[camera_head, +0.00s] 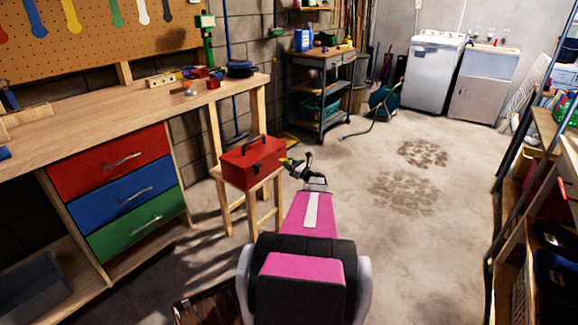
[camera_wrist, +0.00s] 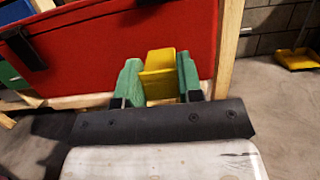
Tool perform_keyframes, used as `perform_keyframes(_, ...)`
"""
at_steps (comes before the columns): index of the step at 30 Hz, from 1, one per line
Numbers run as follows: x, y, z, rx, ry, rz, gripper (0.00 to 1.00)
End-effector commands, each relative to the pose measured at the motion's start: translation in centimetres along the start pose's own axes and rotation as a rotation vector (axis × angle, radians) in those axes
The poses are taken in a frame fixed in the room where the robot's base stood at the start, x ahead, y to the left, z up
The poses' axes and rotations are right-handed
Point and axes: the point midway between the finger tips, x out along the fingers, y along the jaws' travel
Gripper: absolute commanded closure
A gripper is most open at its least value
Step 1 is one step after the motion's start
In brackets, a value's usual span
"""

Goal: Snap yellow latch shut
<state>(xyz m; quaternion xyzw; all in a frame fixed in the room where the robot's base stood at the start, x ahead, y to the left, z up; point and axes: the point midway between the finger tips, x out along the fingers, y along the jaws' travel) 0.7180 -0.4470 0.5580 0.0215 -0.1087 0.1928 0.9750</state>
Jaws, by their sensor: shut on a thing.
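A red toolbox (camera_head: 253,162) with a dark handle on top sits on a small wooden stool (camera_head: 262,192). In the wrist view the red toolbox front (camera_wrist: 110,50) fills the upper left. A yellow latch (camera_wrist: 159,75) stands out from that front. My gripper (camera_wrist: 159,80) has green fingers, one on each side of the yellow latch, and is shut on it. In the head view my gripper (camera_head: 288,163) is at the right side of the toolbox, where the latch is too small to make out clearly. A black latch (camera_wrist: 20,48) shows at the toolbox's left.
A wooden workbench (camera_head: 110,105) with red, blue and green drawers stands left of the stool. A rolling cart (camera_head: 322,85) stands behind. Shelving (camera_head: 540,165) lines the right side. The concrete floor (camera_head: 400,240) between is clear.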

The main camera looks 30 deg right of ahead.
Motion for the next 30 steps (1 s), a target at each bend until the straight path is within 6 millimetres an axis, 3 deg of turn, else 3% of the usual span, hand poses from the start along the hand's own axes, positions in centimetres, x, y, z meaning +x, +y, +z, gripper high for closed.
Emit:
perform_keyframes(15,1.0,0.0,2.8,-0.005,0.479,-0.002,0.90)
perform_keyframes(30,2.6,-0.1,4.2,-0.003,0.891,-0.002,0.90)
